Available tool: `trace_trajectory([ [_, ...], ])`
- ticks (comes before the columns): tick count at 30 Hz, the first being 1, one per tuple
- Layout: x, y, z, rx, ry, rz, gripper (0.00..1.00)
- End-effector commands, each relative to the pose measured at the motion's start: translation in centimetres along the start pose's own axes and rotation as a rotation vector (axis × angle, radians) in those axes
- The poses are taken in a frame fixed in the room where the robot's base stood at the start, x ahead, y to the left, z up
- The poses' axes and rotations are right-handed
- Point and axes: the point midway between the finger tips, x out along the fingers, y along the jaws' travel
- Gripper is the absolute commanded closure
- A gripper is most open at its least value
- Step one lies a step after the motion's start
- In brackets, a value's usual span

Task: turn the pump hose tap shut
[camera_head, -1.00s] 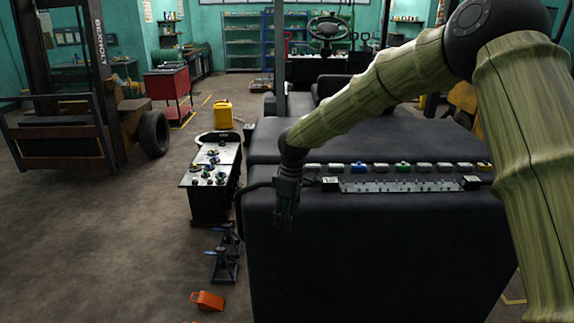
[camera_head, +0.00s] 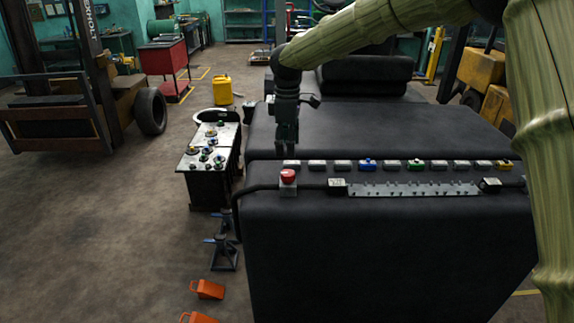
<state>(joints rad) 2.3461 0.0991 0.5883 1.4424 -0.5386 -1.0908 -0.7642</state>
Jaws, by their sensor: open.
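I cannot make out for certain which part is the pump hose tap. A red round knob on a pale block (camera_head: 288,177) sits at the front left of the large black body (camera_head: 380,245), with a black hose (camera_head: 258,188) running to it. A low bench (camera_head: 228,135) to the left carries several small round fittings (camera_head: 205,156), too small to tell apart. My gripper (camera_head: 287,147) hangs fingers down above and behind the red knob, apart from it in the picture. It is open, with nothing visible between the fingers.
A row of small coloured blocks (camera_head: 415,165) and a grey studded strip (camera_head: 413,189) lie along the black body's front edge. Jack stands (camera_head: 223,252) and orange chocks (camera_head: 207,289) stand on the floor at its left. A yellow can (camera_head: 222,92) stands behind the bench.

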Motion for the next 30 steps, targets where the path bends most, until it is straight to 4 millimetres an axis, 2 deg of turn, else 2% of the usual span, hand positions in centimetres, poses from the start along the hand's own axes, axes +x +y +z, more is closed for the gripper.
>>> trace_trajectory([
  [12,6.3,-0.1,0.0,0.001,0.000,-0.004,0.38],
  [16,7.7,-0.1,-0.1,-0.001,0.000,-0.002,0.38],
  [22,8.9,0.0,-0.2,0.000,0.001,-0.001,0.38],
  [30,9.1,-0.1,-0.2,-0.001,0.001,0.000,0.38],
])
